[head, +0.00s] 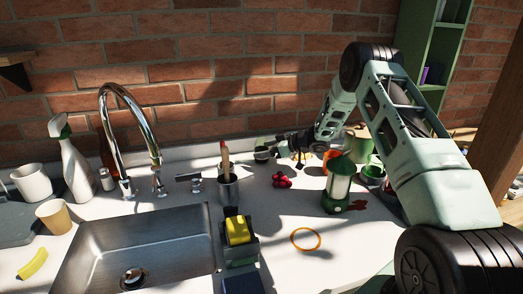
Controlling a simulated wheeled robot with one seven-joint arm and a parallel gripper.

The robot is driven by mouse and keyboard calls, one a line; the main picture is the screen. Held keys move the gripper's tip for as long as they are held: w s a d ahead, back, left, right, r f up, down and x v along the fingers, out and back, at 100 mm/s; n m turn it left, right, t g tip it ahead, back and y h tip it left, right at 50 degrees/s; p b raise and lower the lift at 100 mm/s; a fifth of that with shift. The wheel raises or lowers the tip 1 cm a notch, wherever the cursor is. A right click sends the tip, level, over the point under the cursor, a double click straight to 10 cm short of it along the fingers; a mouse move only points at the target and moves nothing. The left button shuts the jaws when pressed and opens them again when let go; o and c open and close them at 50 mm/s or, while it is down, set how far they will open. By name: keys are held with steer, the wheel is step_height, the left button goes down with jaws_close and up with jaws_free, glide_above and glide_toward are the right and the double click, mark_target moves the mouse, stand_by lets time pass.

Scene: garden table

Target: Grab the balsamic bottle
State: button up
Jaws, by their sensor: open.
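My gripper (268,151) is small and dark in the head view, reaching left over the back of the white counter, near the brick wall. It is open. A dark brown bottle (106,155) stands upright behind the tap, partly hidden by it and by the spray bottle. It is well to the left of my gripper, and I cannot read a label to tell whether it is the balsamic bottle. I see no other clear bottle of that kind; my arm hides part of the counter at the right.
A steel sink (150,248) with a tall chrome tap (150,130) lies left of my gripper.

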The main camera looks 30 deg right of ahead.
steer(key=shift+x, duration=1.1)
steer(key=c, duration=1.3)
steer(key=shift+o, duration=0.3)
steer(key=shift+r, duration=0.1)
steer(key=shift+r, duration=0.15)
